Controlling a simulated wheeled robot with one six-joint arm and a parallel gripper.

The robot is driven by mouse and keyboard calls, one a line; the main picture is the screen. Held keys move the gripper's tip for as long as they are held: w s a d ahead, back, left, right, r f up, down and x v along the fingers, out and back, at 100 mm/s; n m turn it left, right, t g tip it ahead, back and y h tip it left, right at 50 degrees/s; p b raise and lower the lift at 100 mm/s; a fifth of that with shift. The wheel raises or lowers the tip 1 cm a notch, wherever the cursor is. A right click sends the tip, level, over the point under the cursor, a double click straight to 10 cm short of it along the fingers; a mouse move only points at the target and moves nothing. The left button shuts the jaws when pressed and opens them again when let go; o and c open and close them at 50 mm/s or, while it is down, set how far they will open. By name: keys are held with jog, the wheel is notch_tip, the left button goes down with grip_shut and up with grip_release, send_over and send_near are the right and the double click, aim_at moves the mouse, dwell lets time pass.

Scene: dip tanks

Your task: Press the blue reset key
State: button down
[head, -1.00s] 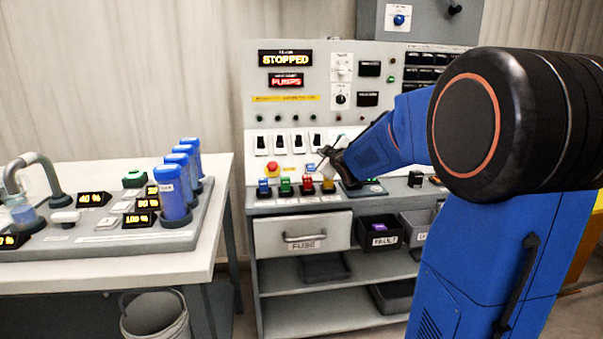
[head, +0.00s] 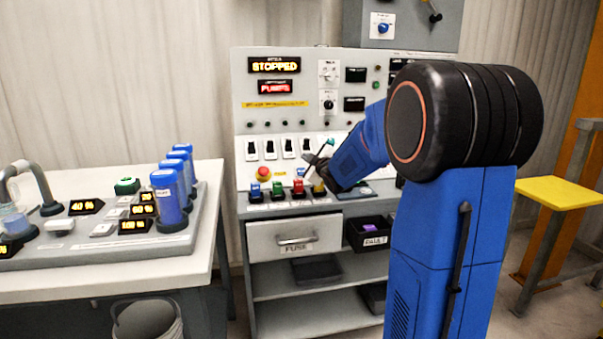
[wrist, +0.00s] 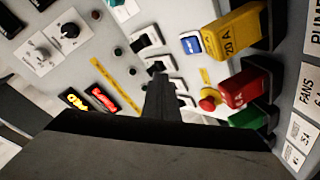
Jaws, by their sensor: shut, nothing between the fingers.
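The blue reset key (wrist: 191,45) is a small blue square on the grey panel face, beside the yellow fuse in the wrist view. My label reading of it is unclear. In the head view it is mostly hidden around my gripper. My gripper (head: 322,158) is shut and empty, in front of the lower panel above the row of coloured fuses. In the wrist view my gripper's dark fingers (wrist: 160,95) point at the panel near the black rocker switches. The blue key lies above and right of the fingertips there, apart from them in the picture.
A red mushroom button (wrist: 209,98) is close by, with yellow (wrist: 235,35), red (wrist: 246,88) and green fuses on the ledge. Displays read STOPPED (head: 274,65) and PUMPS (head: 275,87). A bench with blue cylinders (head: 166,195) stands left; a yellow-topped stand (head: 565,191) is right.

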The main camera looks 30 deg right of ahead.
aim_at(300, 170)
jog(key=shift+w+d+f, duration=0.2)
jog(key=shift+w+f, duration=0.45)
jog(key=shift+f, duration=0.25)
jog(key=shift+w+d+f, duration=0.2)
jog(key=shift+w+f, duration=0.5)
jog(key=shift+f, duration=0.15)
jog(key=shift+w+d+f, duration=0.2)
jog(key=shift+w+f, duration=0.45)
jog(key=shift+f, duration=0.25)
jog(key=shift+w+f, duration=0.15)
jog(key=shift+f, duration=0.05)
jog(key=shift+w+d+f, duration=0.1)
jog(key=shift+w+f, duration=0.15)
dwell(0.8)
jog(key=shift+w+f, duration=0.1)
jog(key=shift+f, duration=0.55)
dwell(0.7)
jog(key=shift+r, duration=0.1)
jog(key=shift+s+a+r, duration=0.25)
jog(key=shift+s+r, duration=0.05)
jog(key=shift+s, duration=0.1)
jog(key=shift+a+r, duration=0.1)
jog(key=shift+r, duration=0.05)
jog(key=shift+s+a+r, duration=0.15)
jog(key=shift+s+r, duration=0.6)
jog(key=shift+r, duration=0.35)
jog(key=shift+s+a+r, duration=0.1)
jog(key=shift+s+r, duration=0.65)
jog(key=shift+r, duration=0.3)
